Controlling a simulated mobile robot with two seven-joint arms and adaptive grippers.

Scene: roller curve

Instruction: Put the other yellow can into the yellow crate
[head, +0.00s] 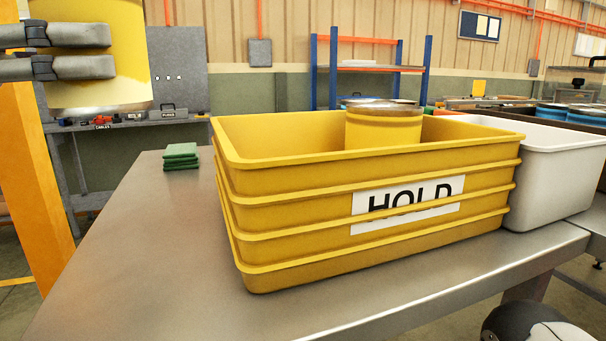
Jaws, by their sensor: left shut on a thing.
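My left gripper (108,51) is at the upper left, its fingers shut on a yellow can (115,85) with a silver bottom rim. The can is held upright in the air, left of the yellow crate (290,200), and its top is cut off by the picture edge. The crate stands on the metal table and has a white HOLD label on its front. Another yellow can (383,130) with a metal lid stands inside the crate, toward the back; its lower part is hidden by the crate wall.
A white bin (560,165) stands right beside the crate. A small stack of green pads (181,156) lies on the table (150,255) behind and left of the crate. The table left of the crate is otherwise clear. Blue-lidded cans (585,114) show at the far right.

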